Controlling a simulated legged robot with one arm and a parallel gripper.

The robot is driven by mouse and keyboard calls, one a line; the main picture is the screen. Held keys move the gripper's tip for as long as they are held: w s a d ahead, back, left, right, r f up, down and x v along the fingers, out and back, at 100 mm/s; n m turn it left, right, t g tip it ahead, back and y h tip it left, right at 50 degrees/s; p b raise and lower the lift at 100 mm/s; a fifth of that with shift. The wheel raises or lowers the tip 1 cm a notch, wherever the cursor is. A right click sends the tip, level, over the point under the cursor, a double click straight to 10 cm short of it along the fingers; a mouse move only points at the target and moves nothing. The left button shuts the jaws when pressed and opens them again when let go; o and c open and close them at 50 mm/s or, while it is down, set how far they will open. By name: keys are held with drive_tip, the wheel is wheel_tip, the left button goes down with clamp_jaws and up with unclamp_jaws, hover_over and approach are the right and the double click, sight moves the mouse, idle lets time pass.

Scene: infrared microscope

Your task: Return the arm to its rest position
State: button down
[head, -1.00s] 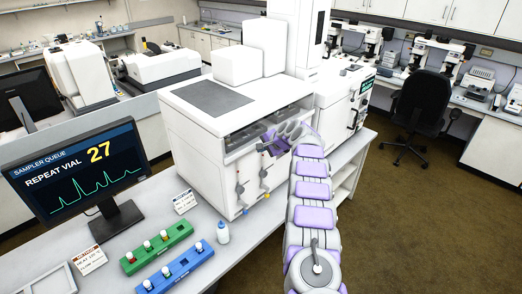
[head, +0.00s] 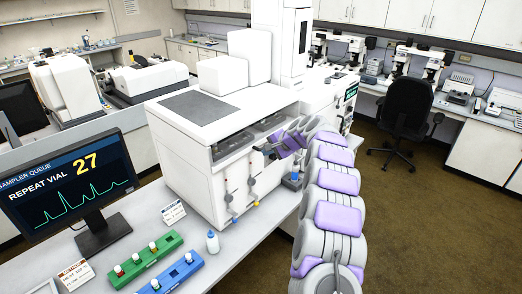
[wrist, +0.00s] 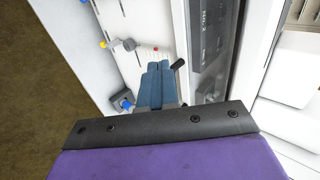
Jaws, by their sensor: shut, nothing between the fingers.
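My arm (head: 335,215), grey with purple pads, reaches forward from the bottom right of the head view and bends left at its far end. My gripper (head: 265,148) is in front of the white instrument's (head: 190,150) open front bay, small and partly lost against it. In the wrist view the two blue-grey fingers of my gripper (wrist: 155,70) lie together, shut and empty. Beyond them are the white instrument's panel and several coloured knobs, one of them blue (wrist: 122,100). Whether the gripper touches the instrument cannot be told.
A monitor (head: 68,185) reading "REPEAT VIAL 27" stands at left on the bench. A green rack (head: 140,262), a blue rack (head: 170,275) and a small white bottle (head: 212,241) are near the front. A black chair (head: 405,115) stands right, with open floor around it.

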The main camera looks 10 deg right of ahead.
drive_tip(key=s+a+r+n+g+b, duration=0.25)
drive_tip(key=s+a, duration=0.45)
drive_tip(key=s, duration=0.5)
drive_tip(key=s+a+r+n+g+b, duration=0.15)
drive_tip(key=s+a+n+g, duration=0.35)
drive_tip(key=s, duration=0.7)
drive_tip(key=s+d+f+n+h+b, duration=0.1)
drive_tip(key=s+d+f+h, duration=0.1)
drive_tip(key=s, duration=1.1)
drive_tip(key=s+d+f+n+g+h+b, duration=0.1)
drive_tip(key=s+d+f, duration=0.1)
drive_tip(key=s, duration=1.2)
drive_tip(key=s+d+f+n+g+h+b, duration=0.1)
drive_tip(key=s+f, duration=0.3)
drive_tip(key=s, duration=0.9)
drive_tip(key=shift+s+d+f+h+b, duration=0.2)
drive_tip(key=shift+d+h+b, duration=0.25)
drive_tip(key=shift+h, duration=0.35)
drive_tip(key=shift+w+a+f, duration=0.1)
drive_tip(key=shift+f, duration=0.05)
